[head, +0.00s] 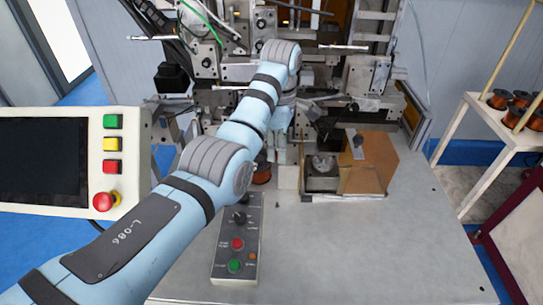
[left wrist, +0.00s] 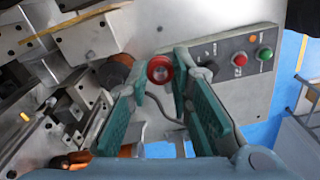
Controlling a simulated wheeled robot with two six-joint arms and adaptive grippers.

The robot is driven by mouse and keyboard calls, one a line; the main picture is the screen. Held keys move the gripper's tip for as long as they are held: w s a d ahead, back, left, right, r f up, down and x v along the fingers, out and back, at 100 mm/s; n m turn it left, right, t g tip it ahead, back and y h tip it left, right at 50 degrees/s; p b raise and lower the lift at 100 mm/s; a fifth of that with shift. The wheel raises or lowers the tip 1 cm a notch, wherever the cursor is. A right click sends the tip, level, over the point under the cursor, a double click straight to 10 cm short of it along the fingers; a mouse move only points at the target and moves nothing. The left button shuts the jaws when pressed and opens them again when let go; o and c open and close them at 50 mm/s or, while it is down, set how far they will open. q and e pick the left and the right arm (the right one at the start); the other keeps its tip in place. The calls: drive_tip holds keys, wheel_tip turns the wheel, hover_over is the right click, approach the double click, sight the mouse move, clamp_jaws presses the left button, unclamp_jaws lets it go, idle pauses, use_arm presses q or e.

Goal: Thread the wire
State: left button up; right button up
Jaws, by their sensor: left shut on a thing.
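My left gripper (left wrist: 161,66) is shut on a small red round piece (left wrist: 159,72), which sits between its two green fingertips in the left wrist view. In the head view my left arm reaches across to the winding machine (head: 335,80), and the gripper (head: 280,150) is low at the machine's front, partly hidden by the arm. A copper-coloured spool (head: 262,173) stands beside it; a dark and copper round part (left wrist: 116,70) shows left of the fingertips. A thin green line (head: 205,22) runs at the machine's upper left. I cannot tell which strand is the wire. My right gripper is not in view.
A grey button box (head: 237,240) lies on the table in front of the machine. A screen panel (head: 70,160) stands left. A brown box (head: 368,165) sits right of the gripper. A rack with copper spools (head: 500,100) stands far right. The table's right front (head: 390,245) is clear.

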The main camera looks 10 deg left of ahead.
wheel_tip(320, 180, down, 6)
drive_tip(key=b, duration=0.6)
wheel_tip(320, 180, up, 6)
drive_tip(key=p, duration=0.6)
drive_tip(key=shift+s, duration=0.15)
